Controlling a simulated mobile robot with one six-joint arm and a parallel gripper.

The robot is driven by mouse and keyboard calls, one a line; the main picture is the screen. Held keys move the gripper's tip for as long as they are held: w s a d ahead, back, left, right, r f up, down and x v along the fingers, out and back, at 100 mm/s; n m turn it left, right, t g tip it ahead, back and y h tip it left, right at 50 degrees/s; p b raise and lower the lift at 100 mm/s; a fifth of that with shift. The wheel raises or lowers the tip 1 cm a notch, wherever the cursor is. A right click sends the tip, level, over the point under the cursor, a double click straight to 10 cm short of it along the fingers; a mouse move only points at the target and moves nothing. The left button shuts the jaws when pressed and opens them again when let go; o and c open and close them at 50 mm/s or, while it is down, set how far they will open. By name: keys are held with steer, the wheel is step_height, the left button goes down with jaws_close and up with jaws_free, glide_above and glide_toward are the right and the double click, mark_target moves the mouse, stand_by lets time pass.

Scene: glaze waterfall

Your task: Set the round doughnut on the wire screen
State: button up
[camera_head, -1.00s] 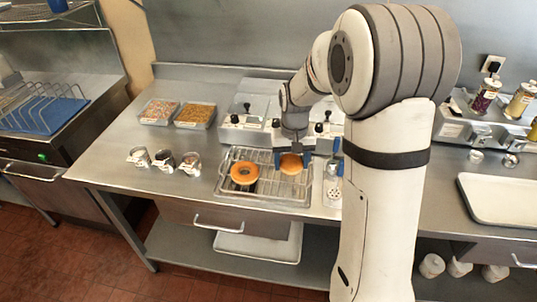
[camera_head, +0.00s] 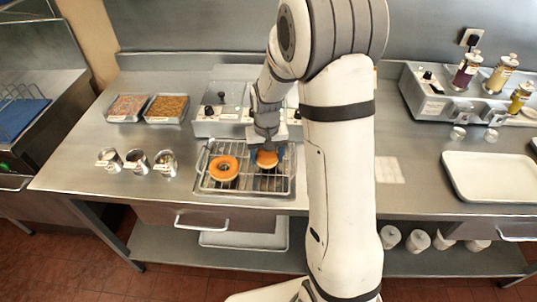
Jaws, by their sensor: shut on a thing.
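The round doughnut (camera_head: 267,162) is orange-brown, and my gripper (camera_head: 267,155) is shut on it, with a blue fingertip at each side. The gripper points down over the right half of the wire screen (camera_head: 242,188), which lies over a tray on the steel counter. I cannot tell whether the held doughnut touches the wires. The gripper hides its top and far side. A ring doughnut (camera_head: 236,171) with a dark hole rests on the left half of the screen.
Several small metal cups (camera_head: 136,161) stand left of the screen. Two topping trays (camera_head: 166,109) lie behind them. A grey appliance (camera_head: 213,122) stands close behind the screen. A white tray (camera_head: 490,178) lies far right. My arm covers counter right of the screen.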

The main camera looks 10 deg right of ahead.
mark_target(267, 156)
steer(key=shift+f, duration=0.25)
steer(key=shift+f, duration=0.25)
steer(key=o, duration=1)
steer(key=shift+r, duration=0.1)
step_height(267, 156, up, 12)
steer(key=b, duration=0.2)
steer(key=s+r+t, duration=0.1)
steer(key=s+r, duration=0.1)
steer(key=s, duration=0.8)
steer(key=s+r+n+t, duration=0.1)
steer(key=s+r+t, duration=0.1)
steer(key=s, duration=0.9)
steer(key=shift+s+d+r, duration=0.2)
steer(key=shift+d+r, duration=0.2)
steer(key=shift+r, duration=0.05)
